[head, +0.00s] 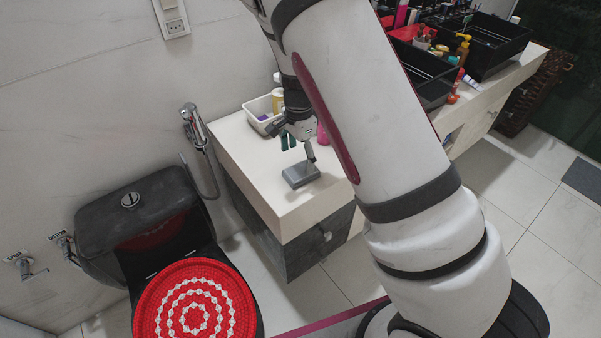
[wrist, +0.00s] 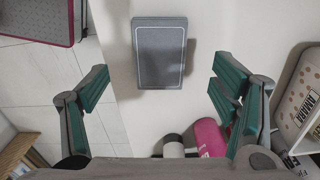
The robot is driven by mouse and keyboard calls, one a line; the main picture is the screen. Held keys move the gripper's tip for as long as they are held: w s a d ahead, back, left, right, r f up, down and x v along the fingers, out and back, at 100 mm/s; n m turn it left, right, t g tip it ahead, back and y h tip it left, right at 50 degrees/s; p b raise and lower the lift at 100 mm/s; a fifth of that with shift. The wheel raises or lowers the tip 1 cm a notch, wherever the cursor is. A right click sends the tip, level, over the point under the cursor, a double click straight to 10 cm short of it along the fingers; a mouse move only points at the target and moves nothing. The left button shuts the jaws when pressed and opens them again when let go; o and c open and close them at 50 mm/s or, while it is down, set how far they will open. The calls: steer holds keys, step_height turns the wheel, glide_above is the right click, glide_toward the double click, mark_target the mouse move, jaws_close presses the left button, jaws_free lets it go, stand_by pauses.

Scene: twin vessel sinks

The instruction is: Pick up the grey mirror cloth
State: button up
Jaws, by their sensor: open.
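The grey mirror cloth (head: 301,174) is a flat, dark grey rectangle lying on the pale counter near its front edge. In the wrist view the cloth (wrist: 160,52) shows whole, with a thin light border line, ahead of the fingertips. My gripper (head: 297,143) is open above the cloth in the head view. In the wrist view its two green-padded fingers (wrist: 160,85) are spread wide to either side of the cloth, with nothing between them. The cloth appears apart from both fingers.
A white basket (head: 262,113) with bottles stands behind on the counter (head: 258,165). Black vessel sinks (head: 492,45) are far right. A toilet with a red cover (head: 195,303) is left.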

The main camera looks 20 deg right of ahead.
mark_target(301, 171)
steer(key=shift+w+d+f, duration=0.1)
steer(key=shift+d+f, duration=0.05)
steer(key=shift+f, duration=1.3)
steer(key=shift+d+f, duration=0.15)
steer(key=shift+f, duration=1.3)
steer(key=shift+c, duration=0.6)
steer(key=c, duration=1.1)
